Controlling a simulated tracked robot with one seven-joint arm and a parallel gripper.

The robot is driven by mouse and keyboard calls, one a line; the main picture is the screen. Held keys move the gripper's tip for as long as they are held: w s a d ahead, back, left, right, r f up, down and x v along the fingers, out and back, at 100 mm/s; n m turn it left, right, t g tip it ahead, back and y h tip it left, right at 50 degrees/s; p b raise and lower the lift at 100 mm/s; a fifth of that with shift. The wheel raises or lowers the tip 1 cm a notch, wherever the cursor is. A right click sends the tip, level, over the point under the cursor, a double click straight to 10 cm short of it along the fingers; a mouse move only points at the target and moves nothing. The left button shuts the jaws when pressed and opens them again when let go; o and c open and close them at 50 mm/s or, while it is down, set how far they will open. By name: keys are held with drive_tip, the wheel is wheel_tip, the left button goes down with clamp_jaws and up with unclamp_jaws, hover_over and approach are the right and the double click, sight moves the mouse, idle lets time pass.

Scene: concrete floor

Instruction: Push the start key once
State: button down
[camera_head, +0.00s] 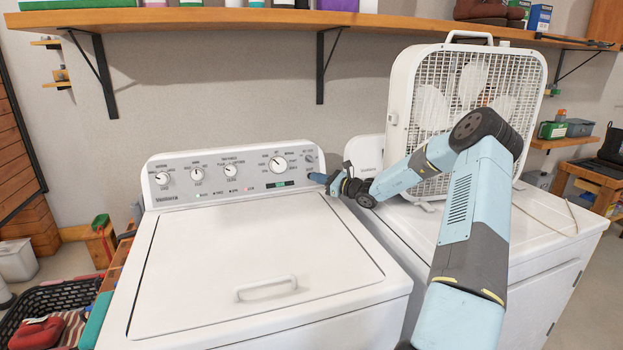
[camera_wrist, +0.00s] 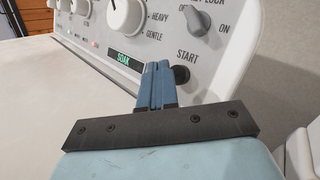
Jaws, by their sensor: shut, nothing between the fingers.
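The start key is a dark round button (camera_wrist: 181,75) under the word START on the washer's grey control panel (camera_wrist: 215,55). My gripper (camera_wrist: 155,68) is shut and empty, with its blue fingers together. In the wrist view its tips are just left of the start key, over or close to the panel; I cannot tell whether they touch anything. In the head view my gripper (camera_head: 316,177) reaches the right end of the panel from the right, and the key is not clear there. The small display (camera_wrist: 123,59) reads SOAK.
The white washer (camera_head: 260,240) has a closed lid with a handle (camera_head: 265,288). Several knobs, one of them large (camera_wrist: 127,16), line the panel. A box fan (camera_head: 470,95) stands on the machine at right. A wooden shelf (camera_head: 230,20) runs above.

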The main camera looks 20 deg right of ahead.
drive_tip(key=shift+s+r, duration=0.25)
drive_tip(key=shift+s, duration=0.55)
drive_tip(key=shift+s+r, duration=0.3)
drive_tip(key=shift+s, duration=0.5)
drive_tip(key=shift+s+r, duration=0.25)
drive_tip(key=shift+s, duration=0.55)
drive_tip(key=s+a+r+n+g+h, duration=0.2)
drive_tip(key=s+a+r+n+g, duration=0.3)
drive_tip(key=s+a+n, duration=0.4)
drive_tip(key=s+a+r+n+g+h, duration=0.25)
drive_tip(key=s+a+n+g, duration=0.35)
drive_tip(key=s+a, duration=0.5)
drive_tip(key=s+d+r+n+h, duration=0.2)
drive_tip(key=s+r+n, duration=0.1)
drive_tip(key=s, duration=0.7)
drive_tip(key=s+d+r+n+t+h, duration=0.1)
drive_tip(key=s+d+r+n+h, duration=0.2)
drive_tip(key=s, duration=0.7)
drive_tip(key=s+d+r+n+t+h, duration=0.1)
drive_tip(key=s+d+r+n+h, duration=0.1)
drive_tip(key=s, duration=0.9)
wheel_tip(320, 180, up, 2)
drive_tip(key=shift+d+r+n+h, duration=0.25)
drive_tip(key=shift+d+n+h, duration=0.2)
drive_tip(key=shift+n, duration=0.45)
